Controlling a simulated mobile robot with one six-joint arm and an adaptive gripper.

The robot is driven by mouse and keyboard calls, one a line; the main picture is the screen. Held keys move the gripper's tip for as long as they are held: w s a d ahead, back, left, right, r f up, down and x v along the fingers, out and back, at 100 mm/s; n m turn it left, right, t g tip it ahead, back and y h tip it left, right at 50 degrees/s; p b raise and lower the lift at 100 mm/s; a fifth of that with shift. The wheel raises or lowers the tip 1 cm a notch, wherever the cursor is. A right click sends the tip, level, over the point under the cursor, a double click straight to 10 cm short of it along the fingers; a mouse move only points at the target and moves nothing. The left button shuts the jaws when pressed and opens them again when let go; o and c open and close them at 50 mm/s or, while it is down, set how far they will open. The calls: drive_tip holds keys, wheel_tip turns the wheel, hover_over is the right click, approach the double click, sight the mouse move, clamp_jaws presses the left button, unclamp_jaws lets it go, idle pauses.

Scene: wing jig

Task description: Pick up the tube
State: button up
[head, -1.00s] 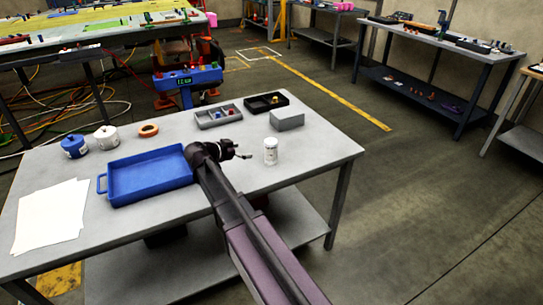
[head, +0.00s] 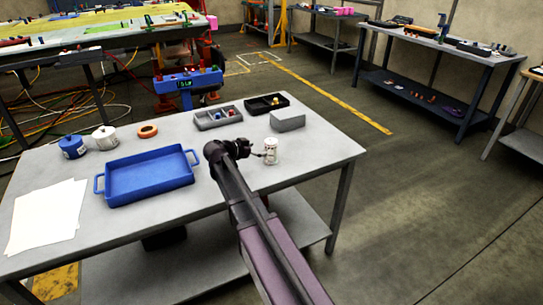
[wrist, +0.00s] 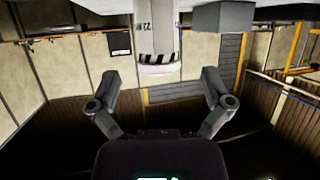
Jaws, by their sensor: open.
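The tube (head: 271,150) is a small white upright cylinder near the right end of the grey table. In the wrist view the tube (wrist: 157,38) has dark print and a black-and-white striped band, and its upper part is cut off by the frame edge. My gripper (head: 260,154) is just left of the tube in the head view. In the wrist view my gripper (wrist: 161,82) has both fingers spread wide with nothing between the tips. The tube is beyond the tips, roughly centred between them. The head view does not show clearly whether a finger touches the tube.
A grey box (head: 287,121) stands close behind the tube. A black tray (head: 266,104) and a grey divided tray (head: 218,117) are farther back. A blue tray (head: 147,176), an orange ring (head: 148,131), two jars and papers lie left. The table's right front is clear.

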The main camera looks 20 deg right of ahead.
sight(266, 149)
drive_tip(key=shift+x, duration=0.75)
drive_tip(key=shift+d, duration=0.1)
drive_tip(key=shift+b+x, duration=1)
drive_tip(key=shift+x, duration=1.55)
drive_tip(key=shift+s+r, duration=0.1)
drive_tip(key=shift+c, duration=0.2)
drive_tip(key=c, duration=1.2)
